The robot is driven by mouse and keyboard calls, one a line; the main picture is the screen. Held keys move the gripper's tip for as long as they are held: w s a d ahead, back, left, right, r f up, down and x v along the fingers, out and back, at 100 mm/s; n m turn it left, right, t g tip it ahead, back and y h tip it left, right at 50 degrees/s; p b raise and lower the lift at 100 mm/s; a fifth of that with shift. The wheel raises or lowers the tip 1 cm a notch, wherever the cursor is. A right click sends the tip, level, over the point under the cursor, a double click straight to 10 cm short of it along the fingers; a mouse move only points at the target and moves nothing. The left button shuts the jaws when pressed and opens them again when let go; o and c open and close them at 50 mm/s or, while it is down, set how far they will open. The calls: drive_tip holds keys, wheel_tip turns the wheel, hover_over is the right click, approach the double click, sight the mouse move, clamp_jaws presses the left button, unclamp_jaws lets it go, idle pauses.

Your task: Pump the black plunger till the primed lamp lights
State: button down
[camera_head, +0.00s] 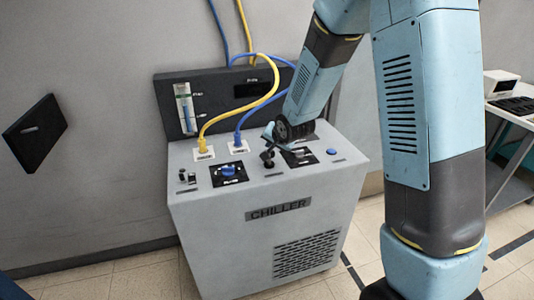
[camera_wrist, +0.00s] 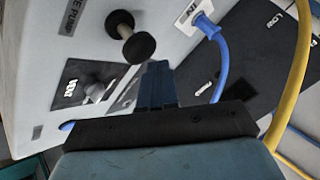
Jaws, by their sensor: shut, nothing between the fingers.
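The black plunger (camera_head: 267,157) stands up from the top of the grey chiller, right of the blue hose's socket. In the wrist view the plunger (camera_wrist: 138,46) shows as a round black knob on a short shaft, beside lettering that ends in "PUMP". My gripper (camera_wrist: 157,85) is shut and empty, with its fingertips just below the knob in the picture and apart from it. In the head view my gripper (camera_head: 270,133) is close above the plunger, and my wrist hides part of the panel. I cannot pick out a lit primed lamp; a dark window (camera_head: 252,89) is on the back panel.
A yellow hose (camera_head: 240,112) and a blue hose (camera_head: 238,133) arch up from the chiller top (camera_head: 205,190) near the plunger. A vent knob (camera_wrist: 95,90), a blue valve knob (camera_head: 228,171) and a blue button (camera_head: 332,151) are nearby. A gauge (camera_head: 186,108) shows blue fluid.

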sight(271, 153)
drive_tip(key=shift+f, duration=0.2)
drive_tip(key=shift+f, duration=0.15)
drive_tip(key=shift+f, duration=1.5)
idle(1.9)
idle(0.3)
drive_tip(key=shift+r, duration=1.95)
drive_tip(key=shift+r, duration=2.5)
